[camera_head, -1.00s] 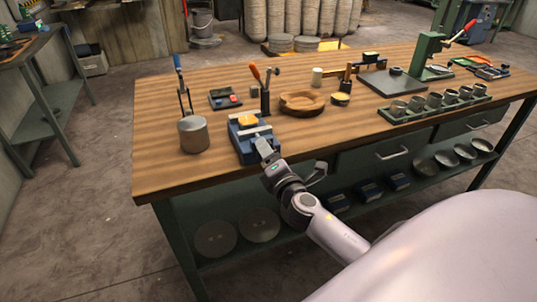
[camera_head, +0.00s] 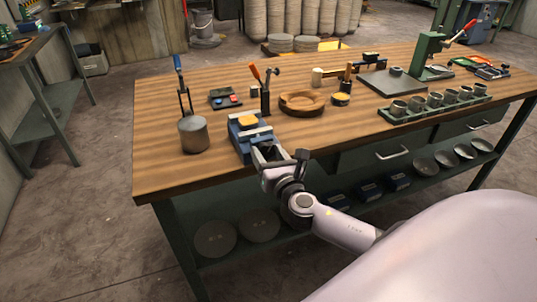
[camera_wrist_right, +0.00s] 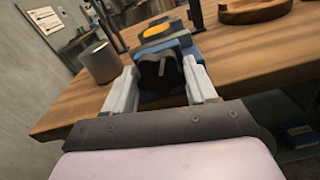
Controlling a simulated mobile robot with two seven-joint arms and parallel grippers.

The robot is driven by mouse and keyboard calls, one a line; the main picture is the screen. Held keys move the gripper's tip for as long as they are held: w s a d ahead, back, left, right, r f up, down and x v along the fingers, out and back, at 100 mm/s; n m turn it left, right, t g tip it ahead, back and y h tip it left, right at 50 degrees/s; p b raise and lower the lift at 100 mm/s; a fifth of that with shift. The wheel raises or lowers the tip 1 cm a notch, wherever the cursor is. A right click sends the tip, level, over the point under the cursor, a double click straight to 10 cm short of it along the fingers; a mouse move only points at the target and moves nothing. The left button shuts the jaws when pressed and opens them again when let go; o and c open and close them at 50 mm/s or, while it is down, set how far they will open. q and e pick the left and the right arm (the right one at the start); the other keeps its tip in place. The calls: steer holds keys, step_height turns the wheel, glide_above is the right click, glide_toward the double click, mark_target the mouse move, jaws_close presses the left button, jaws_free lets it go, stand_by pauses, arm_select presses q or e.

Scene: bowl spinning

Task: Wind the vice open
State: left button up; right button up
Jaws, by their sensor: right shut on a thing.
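The blue vice (camera_head: 243,143) sits at the front edge of the wooden workbench, with a yellow-orange block (camera_head: 248,121) at its top between the jaws. Both also show in the right wrist view, the vice (camera_wrist_right: 190,50) and the block (camera_wrist_right: 156,30). My right gripper (camera_head: 266,152) is at the front of the vice. In the right wrist view its fingers (camera_wrist_right: 162,84) stand on either side of a dark lobed knob (camera_wrist_right: 150,76) and are shut on it. A pale line marks the knob's face. My left gripper is not in view.
A grey metal cylinder (camera_head: 193,135) stands left of the vice. Tools in a holder (camera_head: 265,100) and a wooden bowl (camera_head: 302,103) stand behind and right. A rack of cups (camera_head: 435,105) is farther right. The bench's front left is clear.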

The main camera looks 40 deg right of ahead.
steer(key=n, duration=0.5)
steer(key=shift+n, duration=0.4)
stand_by(0.3)
steer(key=o, duration=1.1)
steer(key=shift+c, duration=0.2)
steer(key=v, duration=0.7)
steer(key=shift+b, duration=0.3)
